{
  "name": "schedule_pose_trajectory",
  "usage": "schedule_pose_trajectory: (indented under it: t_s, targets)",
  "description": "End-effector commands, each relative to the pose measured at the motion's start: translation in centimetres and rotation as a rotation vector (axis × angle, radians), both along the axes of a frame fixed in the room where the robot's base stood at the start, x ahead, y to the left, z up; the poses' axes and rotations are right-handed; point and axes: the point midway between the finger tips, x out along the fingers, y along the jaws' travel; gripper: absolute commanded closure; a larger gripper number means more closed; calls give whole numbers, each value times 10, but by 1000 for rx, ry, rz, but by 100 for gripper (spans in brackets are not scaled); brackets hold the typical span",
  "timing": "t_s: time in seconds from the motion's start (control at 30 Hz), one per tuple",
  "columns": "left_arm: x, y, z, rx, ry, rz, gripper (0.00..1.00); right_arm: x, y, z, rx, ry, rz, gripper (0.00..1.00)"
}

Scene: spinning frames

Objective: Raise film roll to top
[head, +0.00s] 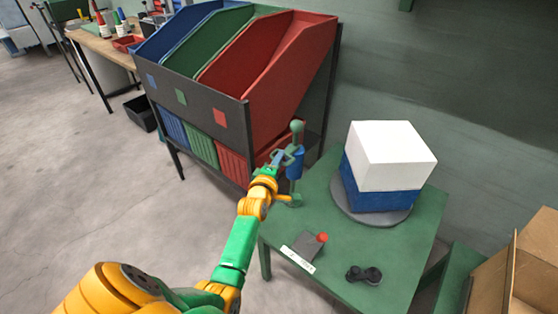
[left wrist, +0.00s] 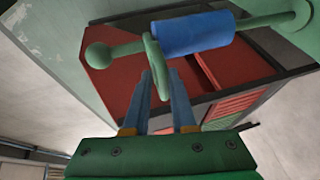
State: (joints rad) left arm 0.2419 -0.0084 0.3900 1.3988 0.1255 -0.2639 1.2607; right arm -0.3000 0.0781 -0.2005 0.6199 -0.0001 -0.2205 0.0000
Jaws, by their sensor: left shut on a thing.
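The film roll, a blue cylinder (head: 295,164), sits upright around a green post with a round knob (head: 297,126) at its top, at the left back corner of the green table. It also shows in the left wrist view as a blue roll (left wrist: 192,33) with a green disc (left wrist: 154,66) at its knob-side end. My left gripper (head: 284,158) reaches the roll from the left. In the left wrist view its blue fingers (left wrist: 161,90) stand either side of the disc's edge and are shut on it. Bare post shows between disc and knob. My right gripper is not in view.
A white and blue block (head: 390,158) stands on a grey round plate (head: 345,209) on the green table (head: 325,283). A grey box with a red button (head: 321,238) and a black item (head: 364,275) lie in front. Coloured bins (head: 250,60) stand close behind the post.

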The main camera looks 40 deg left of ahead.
Motion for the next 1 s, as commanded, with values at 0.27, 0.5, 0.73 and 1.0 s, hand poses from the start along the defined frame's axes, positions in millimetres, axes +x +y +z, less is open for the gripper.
schedule_pose_trajectory:
  t_s: [0.27,0.5,0.73,1.0]
  targets:
    - [0,1,1,2,-3,1,55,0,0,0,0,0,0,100]
    - [-7,-2,3,0,-1,0,55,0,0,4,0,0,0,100]
    - [-51,-17,13,0,1,1,55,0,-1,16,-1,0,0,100]
    - [-66,-22,15,1,-2,1,55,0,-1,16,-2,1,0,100]
